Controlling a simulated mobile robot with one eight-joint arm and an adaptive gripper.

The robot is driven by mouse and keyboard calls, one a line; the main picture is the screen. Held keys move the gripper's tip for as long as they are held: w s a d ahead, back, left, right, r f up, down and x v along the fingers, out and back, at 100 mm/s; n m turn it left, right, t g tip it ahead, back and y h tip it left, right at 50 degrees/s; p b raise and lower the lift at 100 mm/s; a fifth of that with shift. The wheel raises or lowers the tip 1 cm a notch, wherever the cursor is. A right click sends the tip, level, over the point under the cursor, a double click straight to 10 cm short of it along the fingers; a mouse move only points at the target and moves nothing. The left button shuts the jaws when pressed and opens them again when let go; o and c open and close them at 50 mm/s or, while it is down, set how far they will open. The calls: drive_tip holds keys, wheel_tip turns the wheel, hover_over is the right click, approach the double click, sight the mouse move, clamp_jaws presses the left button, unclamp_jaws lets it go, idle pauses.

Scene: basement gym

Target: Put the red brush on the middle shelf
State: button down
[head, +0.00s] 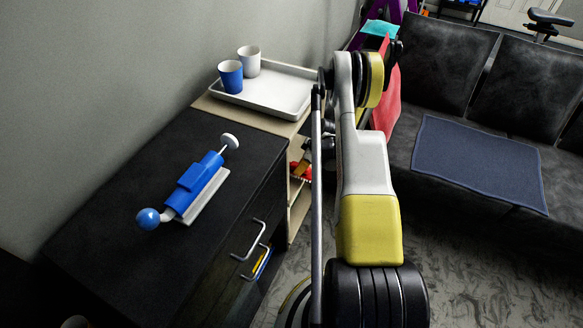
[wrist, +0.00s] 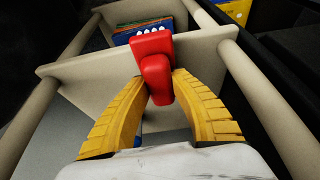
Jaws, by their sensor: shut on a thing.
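The red brush (wrist: 156,72) is held between the two yellow fingers of my gripper (wrist: 161,84) in the wrist view. The brush overlaps the edge of a beige board of the shelf unit (wrist: 95,72); I cannot tell whether it touches the board. In the head view the shelf unit (head: 299,208) stands beyond the dark cabinet, largely hidden behind my arm. A small red patch (head: 300,172) shows at its opening, but I cannot tell whether it is the brush.
Books or folders (wrist: 143,29) lie on a shelf board. Beige posts flank the opening. A white tray (head: 285,99) with a blue cup (head: 230,77) and a white cup (head: 249,61) covers the unit's top. A dark cabinet (head: 105,205) bears a blue device (head: 198,178). A black sofa (head: 450,60) stands right.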

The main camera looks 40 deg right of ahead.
sight(294, 163)
drive_tip(key=shift+w+a, duration=0.15)
drive_tip(key=shift+w, duration=0.2)
drive_tip(key=w+b, duration=0.1)
drive_tip(key=w+a+f+b, duration=0.1)
drive_tip(key=w, duration=0.1)
drive_tip(key=shift+a+f, duration=0.15)
drive_tip(key=shift+f, duration=0.15)
drive_tip(key=c, duration=1.2)
unclamp_jaws()
